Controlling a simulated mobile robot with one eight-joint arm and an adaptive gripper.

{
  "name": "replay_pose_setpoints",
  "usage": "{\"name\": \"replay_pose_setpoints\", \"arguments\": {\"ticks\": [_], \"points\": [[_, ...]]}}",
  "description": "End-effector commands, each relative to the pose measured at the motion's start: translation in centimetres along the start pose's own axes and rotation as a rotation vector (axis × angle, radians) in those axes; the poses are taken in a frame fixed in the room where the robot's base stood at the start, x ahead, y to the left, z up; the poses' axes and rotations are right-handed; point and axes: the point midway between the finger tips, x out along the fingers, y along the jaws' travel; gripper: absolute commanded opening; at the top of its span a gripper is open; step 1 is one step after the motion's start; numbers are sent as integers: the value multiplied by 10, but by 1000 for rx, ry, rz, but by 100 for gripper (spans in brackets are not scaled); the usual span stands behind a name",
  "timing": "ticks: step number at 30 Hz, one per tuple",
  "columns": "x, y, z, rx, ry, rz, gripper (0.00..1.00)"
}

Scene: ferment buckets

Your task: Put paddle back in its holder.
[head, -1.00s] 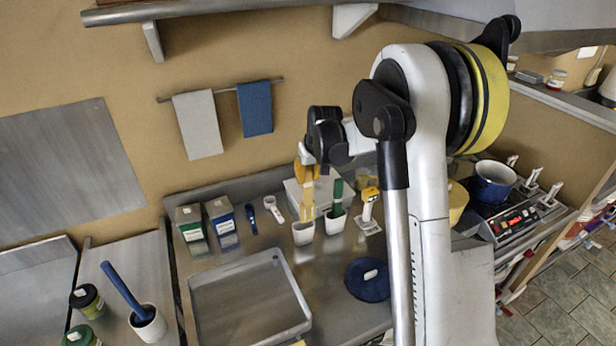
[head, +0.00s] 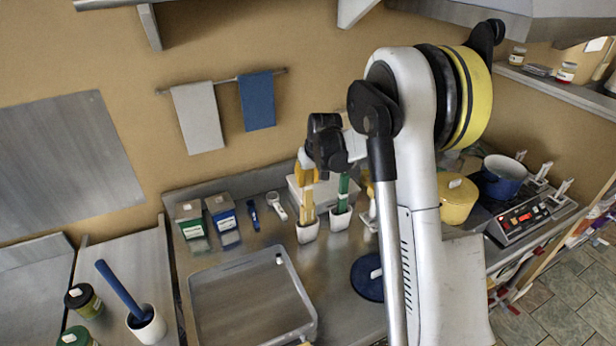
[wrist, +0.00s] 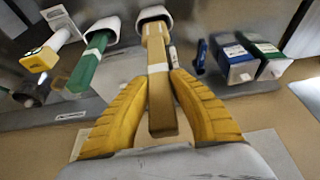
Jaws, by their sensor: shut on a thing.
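A tan paddle (head: 307,201) with a white band stands between the yellow fingers of my gripper (head: 306,177). In the wrist view my gripper (wrist: 160,82) is shut on the paddle's handle (wrist: 160,109), a finger on each side. The paddle's far end is at the mouth of a white holder (wrist: 153,13) and appears to go into it. In the head view this holder (head: 307,234) stands on the counter below my gripper. How deep the paddle sits is hidden.
A green paddle (head: 343,190) stands in a white holder (head: 340,221) just right. Blue-labelled (head: 222,218) and green-labelled (head: 192,226) boxes stand left. A tray (head: 250,298) lies in front. A blue paddle (head: 120,288) leans in a cup at far left.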

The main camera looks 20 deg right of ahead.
Motion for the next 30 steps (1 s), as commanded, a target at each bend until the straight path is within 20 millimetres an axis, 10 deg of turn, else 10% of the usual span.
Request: {"name": "replay_pose_setpoints", "arguments": {"ticks": [30], "points": [[77, 0, 32, 0, 0, 0, 0]]}}
